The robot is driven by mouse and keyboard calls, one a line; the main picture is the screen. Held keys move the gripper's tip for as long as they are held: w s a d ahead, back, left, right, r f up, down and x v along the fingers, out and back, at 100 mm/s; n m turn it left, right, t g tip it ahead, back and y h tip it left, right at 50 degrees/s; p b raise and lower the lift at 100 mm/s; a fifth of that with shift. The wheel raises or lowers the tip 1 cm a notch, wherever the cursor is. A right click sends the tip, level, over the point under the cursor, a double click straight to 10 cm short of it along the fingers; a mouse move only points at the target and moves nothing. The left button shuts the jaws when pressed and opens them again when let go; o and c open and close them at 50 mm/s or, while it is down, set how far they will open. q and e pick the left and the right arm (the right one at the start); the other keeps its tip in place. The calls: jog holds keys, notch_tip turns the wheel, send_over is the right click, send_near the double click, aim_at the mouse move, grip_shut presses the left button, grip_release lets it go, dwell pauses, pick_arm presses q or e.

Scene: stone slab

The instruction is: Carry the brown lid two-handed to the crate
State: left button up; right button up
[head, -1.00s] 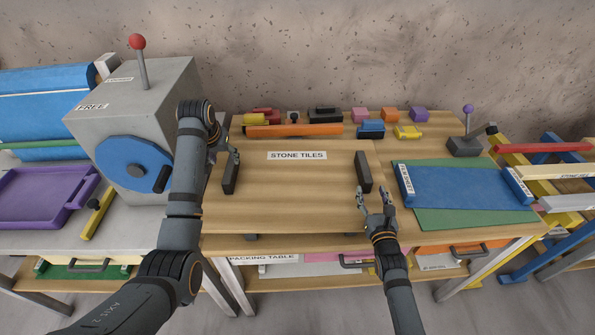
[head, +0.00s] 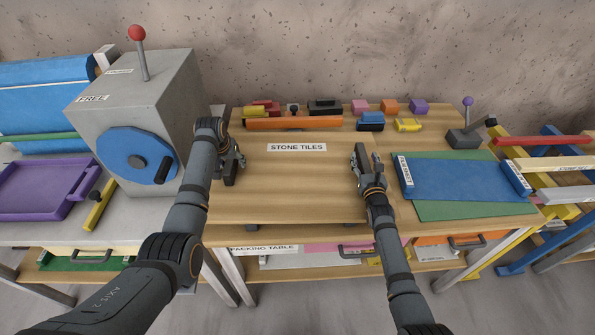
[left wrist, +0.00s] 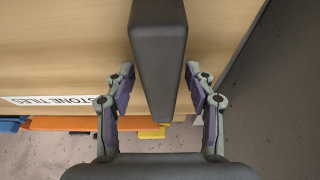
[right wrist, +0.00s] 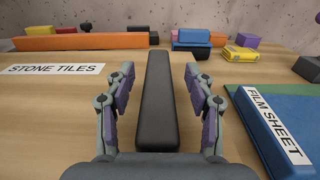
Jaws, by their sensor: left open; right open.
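The brown lid (head: 300,190) is a wide wooden board labelled STONE TILES, lying flat at the packing table, with a black bar handle near each side. My left gripper (head: 238,160) is open at the left handle (head: 229,177); in the left wrist view its fingers (left wrist: 160,95) stand apart on both sides of the bar (left wrist: 158,50). My right gripper (head: 366,154) is open at the right handle, which it mostly hides in the head view. In the right wrist view the fingers (right wrist: 160,98) straddle that bar (right wrist: 157,100) with gaps. I cannot identify the crate.
Behind the lid lie an orange bar (head: 290,123) and several small coloured blocks. A blue film sheet (head: 455,180) on a green mat is to the right. A grey machine (head: 175,100) with a blue disc stands close to my left arm. A purple tray (head: 40,190) is far left.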

pick_arm(q)
jog(key=shift+f, duration=0.15)
pick_arm(e)
jog(key=shift+w, duration=0.2)
pick_arm(q)
grip_shut()
pick_arm(e)
grip_shut()
